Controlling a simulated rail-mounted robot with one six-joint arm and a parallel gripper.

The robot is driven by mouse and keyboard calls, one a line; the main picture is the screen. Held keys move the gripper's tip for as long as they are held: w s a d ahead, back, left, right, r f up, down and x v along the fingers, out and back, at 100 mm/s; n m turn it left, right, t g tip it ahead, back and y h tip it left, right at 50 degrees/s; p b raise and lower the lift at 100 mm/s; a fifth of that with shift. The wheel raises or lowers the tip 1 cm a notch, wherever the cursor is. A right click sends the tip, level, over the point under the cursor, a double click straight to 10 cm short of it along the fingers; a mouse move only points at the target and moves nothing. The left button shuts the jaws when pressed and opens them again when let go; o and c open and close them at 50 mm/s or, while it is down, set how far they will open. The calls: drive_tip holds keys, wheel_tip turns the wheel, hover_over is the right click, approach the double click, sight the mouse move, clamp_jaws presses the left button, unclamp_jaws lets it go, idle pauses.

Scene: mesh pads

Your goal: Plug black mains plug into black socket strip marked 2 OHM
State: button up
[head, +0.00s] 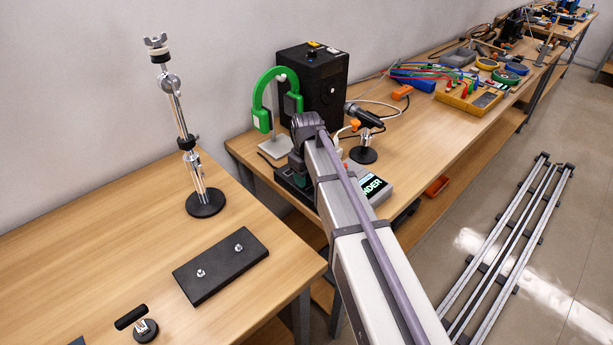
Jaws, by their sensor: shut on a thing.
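My arm reaches across the second bench, and its far joint bends down behind the forearm. My gripper is hidden there, so what it holds does not show. I cannot make out the black mains plug. I cannot make out a black socket strip marked 2 OHM either. A dark, partly teal device (287,182) shows beside my arm at the near end of the second bench, mostly covered by the arm.
A black speaker box (313,82), a green headphone stand (262,100), a microphone (365,115) and a lit display box (373,184) crowd my arm. The near bench (120,240) bears a metal stand (204,203) and a black plate (222,266). Floor rails (505,245) lie right.

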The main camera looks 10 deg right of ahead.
drive_tip(key=shift+f, duration=0.2)
drive_tip(key=o, duration=1)
drive_tip(key=shift+o, duration=0.2)
wheel_tip(320, 180, up, 11)
drive_tip(key=p, duration=1.1)
drive_tip(key=shift+f, duration=0.1)
